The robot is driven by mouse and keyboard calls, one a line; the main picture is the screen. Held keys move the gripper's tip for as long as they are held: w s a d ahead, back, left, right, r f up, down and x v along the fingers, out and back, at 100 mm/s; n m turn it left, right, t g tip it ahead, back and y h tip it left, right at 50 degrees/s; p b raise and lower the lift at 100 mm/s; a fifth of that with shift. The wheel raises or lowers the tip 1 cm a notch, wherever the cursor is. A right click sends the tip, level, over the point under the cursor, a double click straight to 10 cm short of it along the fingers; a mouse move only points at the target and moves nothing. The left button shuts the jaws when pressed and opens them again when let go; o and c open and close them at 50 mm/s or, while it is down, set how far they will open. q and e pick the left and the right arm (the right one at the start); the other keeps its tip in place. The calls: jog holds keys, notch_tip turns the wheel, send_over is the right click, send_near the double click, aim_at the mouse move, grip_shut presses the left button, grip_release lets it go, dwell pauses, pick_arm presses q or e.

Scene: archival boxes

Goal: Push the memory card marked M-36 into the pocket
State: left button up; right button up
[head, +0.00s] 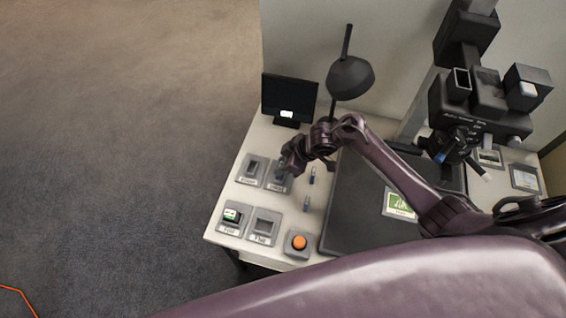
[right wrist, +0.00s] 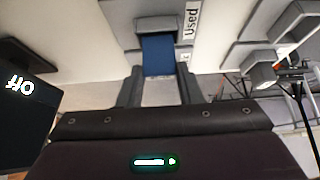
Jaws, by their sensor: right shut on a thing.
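My right gripper (head: 283,166) is at the grey pocket labelled Used (head: 277,184), on the left part of the desk. In the right wrist view its two fingers (right wrist: 159,88) are shut on a blue card (right wrist: 158,57). The card's far end meets the grey pocket block (right wrist: 160,24), beside the label "Used". I cannot tell how deep the card sits. No M-36 mark is readable on it. My left gripper is not in view.
Other grey pockets stand close by: one at the left (head: 251,170), one with a green-and-white item (head: 231,216), and one at the front (head: 264,226). An orange button (head: 299,242) is at the front edge. A monitor (head: 289,97) and lamp (head: 350,77) stand behind.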

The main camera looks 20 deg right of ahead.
jog(key=shift+f+b, duration=0.3)
jog(key=shift+f, duration=0.35)
jog(key=o, duration=1)
jog(key=shift+o, duration=0.2)
jog(key=shift+r, duration=0.15)
notch_tip(320, 180, up, 6)
jog(key=p, duration=0.6)
dwell(0.4)
